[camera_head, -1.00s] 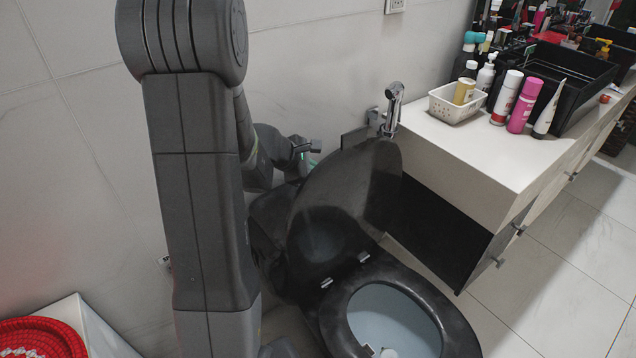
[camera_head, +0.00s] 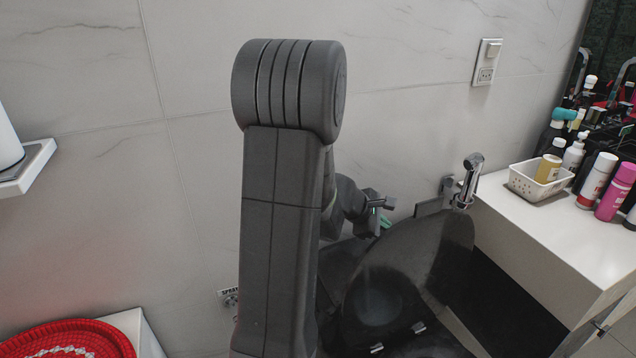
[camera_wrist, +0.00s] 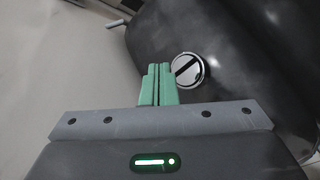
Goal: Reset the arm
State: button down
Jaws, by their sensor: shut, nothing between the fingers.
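My arm stands folded in the middle of the head view, its upright link in front of the wall. My gripper (camera_wrist: 159,72) shows in the wrist view with its two green fingers together and nothing between them. In the head view only a bit of green on my gripper (camera_head: 385,222) shows behind the arm, near the raised toilet lid. In the wrist view the fingers point toward a dark toilet surface with a round chrome button (camera_wrist: 187,70). I cannot tell the gap between them.
A black toilet (camera_head: 432,250) stands right of my arm with its lid up. A hand sprayer (camera_head: 467,180) hangs on the wall. A white counter (camera_head: 545,225) with a basket (camera_head: 535,182) and bottles is at right. A red woven item (camera_head: 70,340) is at lower left.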

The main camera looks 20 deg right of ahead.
jog(key=shift+f+b, duration=0.5)
jog(key=shift+f, duration=0.3)
jog(key=shift+f+b, duration=0.4)
jog(key=shift+f, duration=0.15)
jog(key=shift+r+p, duration=0.6)
jog(key=shift+p, duration=1.35)
notch_tip(320, 180, up, 6)
jog(key=p, duration=0.3)
jog(key=shift+f+p, duration=0.2)
jog(key=shift+p, duration=0.2)
notch_tip(320, 180, down, 7)
jog(key=b, duration=0.5)
jog(key=shift+r, duration=0.15)
jog(key=shift+r+b, duration=0.1)
jog(key=shift+b, duration=0.95)
